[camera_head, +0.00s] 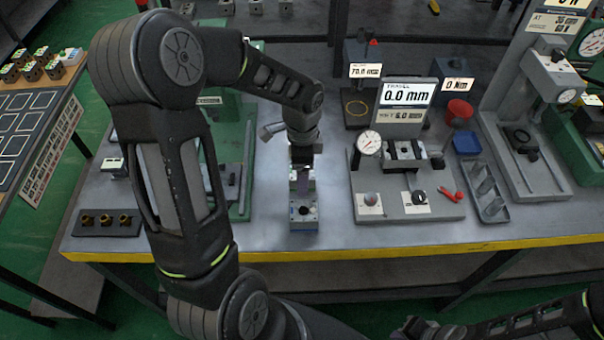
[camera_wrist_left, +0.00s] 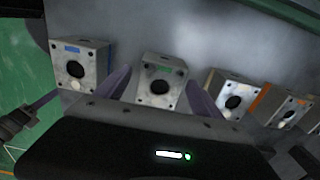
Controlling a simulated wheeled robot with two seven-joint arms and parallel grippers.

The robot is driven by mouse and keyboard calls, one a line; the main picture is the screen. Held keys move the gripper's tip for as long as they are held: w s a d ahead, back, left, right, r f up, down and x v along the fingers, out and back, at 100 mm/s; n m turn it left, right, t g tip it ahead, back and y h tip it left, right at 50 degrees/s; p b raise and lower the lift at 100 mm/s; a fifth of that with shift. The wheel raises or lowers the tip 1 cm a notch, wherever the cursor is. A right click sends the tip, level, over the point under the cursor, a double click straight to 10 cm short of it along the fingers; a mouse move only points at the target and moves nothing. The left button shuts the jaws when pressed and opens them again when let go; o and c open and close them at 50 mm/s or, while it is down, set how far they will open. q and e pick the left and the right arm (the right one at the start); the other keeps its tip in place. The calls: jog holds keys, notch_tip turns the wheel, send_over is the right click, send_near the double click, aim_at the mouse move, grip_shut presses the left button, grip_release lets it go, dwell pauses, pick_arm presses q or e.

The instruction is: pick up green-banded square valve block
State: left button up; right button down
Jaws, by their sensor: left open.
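The green-banded square valve block (camera_wrist_left: 160,82) is a grey metal block with a round dark bore and a green mark. In the left wrist view it stands between the two fingers of my left gripper (camera_wrist_left: 159,77). The gripper is open around it; I cannot tell whether a finger touches it. In the head view my left gripper (camera_head: 302,176) points down over the row of blocks and mostly hides this block. My right arm enters at the lower right of the head view, and its end (camera_head: 418,328) is partly cut off by the lower edge.
A blue-banded block (camera_wrist_left: 80,64) stands close to the left finger; it also shows in the head view (camera_head: 303,214). To the right are a pale-banded block (camera_wrist_left: 230,93) and an orange-banded block (camera_wrist_left: 285,106). A dial gauge fixture (camera_head: 368,143) stands right of the row.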

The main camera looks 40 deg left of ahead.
pick_arm(q)
jog(key=shift+f, duration=0.5)
jog(key=shift+c, duration=0.6)
grip_shut()
dwell(0.3)
